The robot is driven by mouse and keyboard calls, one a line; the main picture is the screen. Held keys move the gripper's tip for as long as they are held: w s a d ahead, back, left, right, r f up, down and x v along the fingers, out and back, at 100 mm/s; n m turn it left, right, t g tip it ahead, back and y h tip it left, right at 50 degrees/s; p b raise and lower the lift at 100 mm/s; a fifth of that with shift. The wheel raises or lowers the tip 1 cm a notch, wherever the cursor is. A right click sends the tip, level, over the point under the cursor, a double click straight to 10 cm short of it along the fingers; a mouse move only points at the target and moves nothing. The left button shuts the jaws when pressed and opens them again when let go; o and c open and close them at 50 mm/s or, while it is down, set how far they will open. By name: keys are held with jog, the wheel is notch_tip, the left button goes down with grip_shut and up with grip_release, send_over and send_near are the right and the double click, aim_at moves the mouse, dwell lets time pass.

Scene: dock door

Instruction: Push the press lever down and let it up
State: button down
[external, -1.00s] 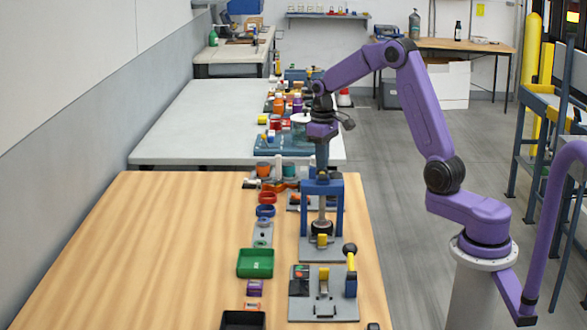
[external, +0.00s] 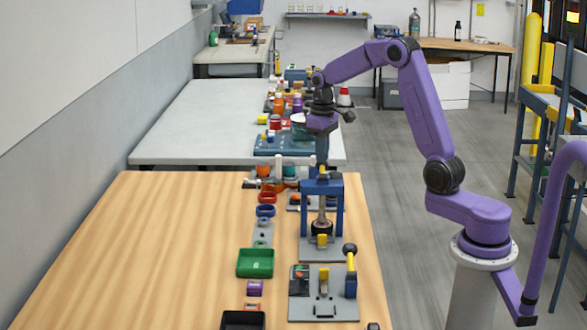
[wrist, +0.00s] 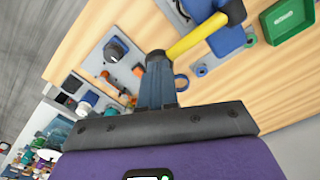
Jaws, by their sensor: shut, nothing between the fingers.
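The press is a blue frame (external: 336,208) on a grey plate near the wooden table's right side, with an upright ram in its middle. In the wrist view the yellow lever (wrist: 195,38) runs up and right from a black end beside my fingertips. My gripper (external: 322,164) is shut and empty, pointing down above the press. Its fingers (wrist: 157,62) overlap the lever's black end in the wrist view; I cannot tell whether they touch.
Nearer the camera stands another fixture plate (external: 324,308) with a black-knobbed yellow handle (external: 350,258). A green tray (external: 255,263) and several small parts line the left of the press. Another table (external: 190,130) with many items lies behind. The wooden table's left part is clear.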

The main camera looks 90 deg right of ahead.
notch_tip(320, 180, up, 8)
dwell(1.1)
jog(key=shift+a, duration=0.1)
jog(key=w+a+f+n, duration=0.2)
jog(key=a+n, duration=0.7)
jog(key=a, duration=2.1)
jog(key=s+a+f+n, duration=0.3)
jog(key=s+a, duration=0.3)
jog(key=s, duration=0.5)
jog(key=s+a+f+n, duration=0.3)
jog(key=s+a+n, duration=0.2)
jog(key=s, duration=0.6)
jog(key=shift+a+n, duration=0.35)
jog(key=shift+n, duration=0.45)
